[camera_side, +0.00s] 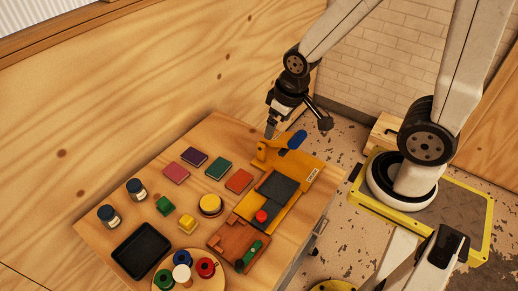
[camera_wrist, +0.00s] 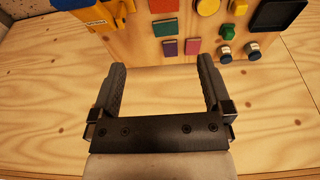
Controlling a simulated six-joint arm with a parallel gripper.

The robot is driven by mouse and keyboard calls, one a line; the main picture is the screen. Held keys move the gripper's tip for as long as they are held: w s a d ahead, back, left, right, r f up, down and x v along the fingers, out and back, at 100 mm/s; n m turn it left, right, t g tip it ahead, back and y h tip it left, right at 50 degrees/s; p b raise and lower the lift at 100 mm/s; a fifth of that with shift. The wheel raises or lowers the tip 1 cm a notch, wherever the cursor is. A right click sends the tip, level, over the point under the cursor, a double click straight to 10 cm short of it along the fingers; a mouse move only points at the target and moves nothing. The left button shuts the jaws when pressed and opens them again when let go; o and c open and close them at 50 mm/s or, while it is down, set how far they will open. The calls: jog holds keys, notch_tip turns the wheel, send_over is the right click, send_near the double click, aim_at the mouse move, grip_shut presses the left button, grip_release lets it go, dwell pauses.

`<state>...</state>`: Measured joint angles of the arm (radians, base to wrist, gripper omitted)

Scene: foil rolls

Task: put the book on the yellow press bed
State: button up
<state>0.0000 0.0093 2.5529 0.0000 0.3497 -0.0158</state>
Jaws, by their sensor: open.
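Several small flat books lie on the wooden table: a purple book (camera_side: 194,156), a pink book (camera_side: 175,173), a green book (camera_side: 218,169) and an orange book (camera_side: 239,181). The purple book (camera_wrist: 169,48) and pink book (camera_wrist: 193,47) also show in the wrist view, just beyond my fingers. The yellow press (camera_side: 300,166) stands at the table's right side, with a blue handle (camera_side: 297,139) and a dark plate (camera_side: 279,186). My gripper (camera_side: 270,132) is open and empty, above the table's back edge. The wrist view shows its two fingers (camera_wrist: 162,68) apart, with nothing between them.
Two jars (camera_side: 136,189), a green stamp (camera_side: 165,205), a yellow block (camera_side: 187,223) and a yellow round tin (camera_side: 210,204) stand left of the press.

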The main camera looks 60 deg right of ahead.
jog(key=shift+s, duration=0.15)
dwell(0.4)
jog(key=m+g, duration=0.3)
jog(key=m, duration=1.5)
send_over(240, 181)
notch_tip(240, 181, down, 22)
jog(key=shift+r, duration=0.2)
jog(key=shift+f, duration=0.6)
jog(key=shift+f, duration=0.1)
jog(key=shift+f, duration=1.2)
